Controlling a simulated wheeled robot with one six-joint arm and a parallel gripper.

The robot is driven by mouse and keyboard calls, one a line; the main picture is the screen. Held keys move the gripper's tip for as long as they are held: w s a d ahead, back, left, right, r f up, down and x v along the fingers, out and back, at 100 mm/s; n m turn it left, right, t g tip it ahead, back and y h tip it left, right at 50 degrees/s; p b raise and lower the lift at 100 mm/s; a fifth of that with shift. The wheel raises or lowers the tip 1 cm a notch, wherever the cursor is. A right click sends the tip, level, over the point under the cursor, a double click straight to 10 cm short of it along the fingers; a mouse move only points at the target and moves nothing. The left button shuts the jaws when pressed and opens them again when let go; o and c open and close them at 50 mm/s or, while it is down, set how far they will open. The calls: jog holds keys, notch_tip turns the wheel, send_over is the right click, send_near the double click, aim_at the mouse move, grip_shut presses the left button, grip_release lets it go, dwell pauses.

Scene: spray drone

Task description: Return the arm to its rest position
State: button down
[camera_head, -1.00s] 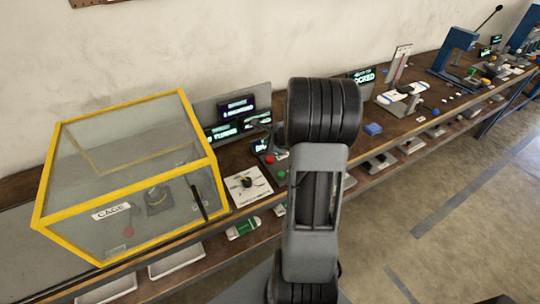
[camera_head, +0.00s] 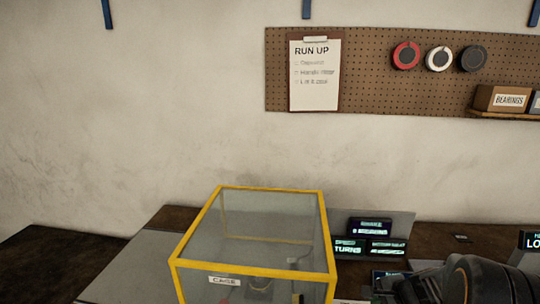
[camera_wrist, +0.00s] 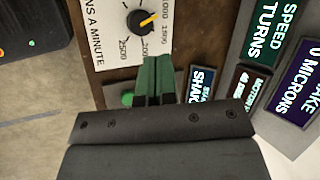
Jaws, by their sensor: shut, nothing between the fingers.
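My gripper (camera_wrist: 153,80) shows in the wrist view with its two green fingers pressed together and nothing between them. It is over the workbench, close to a white dial plate (camera_wrist: 105,42) with a black knob and yellow pointer (camera_wrist: 147,20). Lit display panels are to the right of the fingers. In the head view, part of my arm (camera_head: 465,280) shows at the lower right corner. The gripper itself is out of that view.
A yellow-framed clear cage (camera_head: 250,272) stands on the bench, with lit displays (camera_head: 370,227) right of it. A pegboard (camera_head: 375,85) with a RUN UP clipboard (camera_head: 315,78) hangs above. A green button (camera_wrist: 127,99) is beside my fingers.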

jog(key=s+a+r+n+g+h, duration=0.1)
jog(key=s+a+r+n+h, duration=0.2)
jog(key=s+a+r+n, duration=0.8)
jog(key=a+r+n, duration=0.1)
jog(key=a+n, duration=0.1)
jog(key=n, duration=0.3)
jog(key=shift+s+a+r+h, duration=0.2)
jog(key=shift+s+a+h, duration=0.05)
jog(key=shift+a+h, duration=0.15)
dwell(0.7)
